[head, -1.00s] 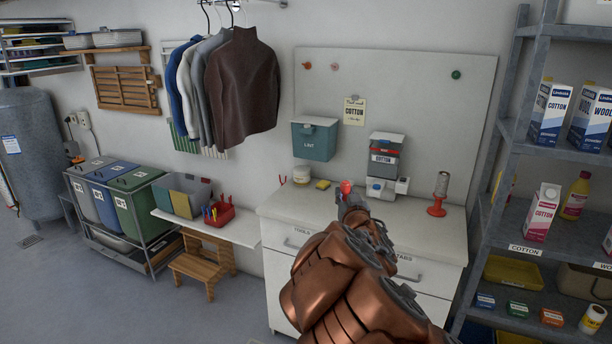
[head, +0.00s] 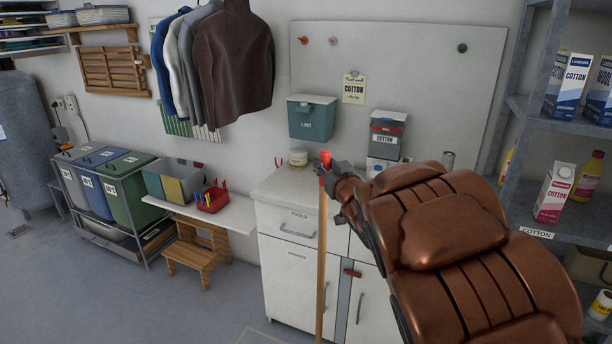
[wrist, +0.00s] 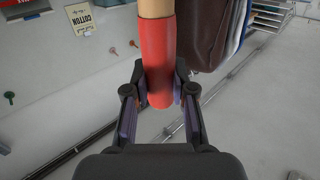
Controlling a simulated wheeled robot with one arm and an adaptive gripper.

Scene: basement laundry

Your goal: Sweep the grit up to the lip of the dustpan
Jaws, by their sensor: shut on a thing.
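My gripper (head: 330,178) is shut on the red-ended wooden handle (head: 322,250) of a long tool. In the head view the handle hangs nearly upright in front of the white cabinet and runs out of the bottom of the picture. In the wrist view my gripper (wrist: 160,92) has its fingers on either side of the handle's red grip (wrist: 157,55), with pale wood beyond it. The tool's lower end is out of view. I see no grit and no dustpan in these frames.
A white cabinet (head: 285,275) with drawers stands behind the handle. A wooden step stool (head: 190,262) and a rack of bins (head: 128,195) are to the left. Grey shelves (head: 570,120) stand at the right. The grey floor (head: 130,300) at lower left is clear.

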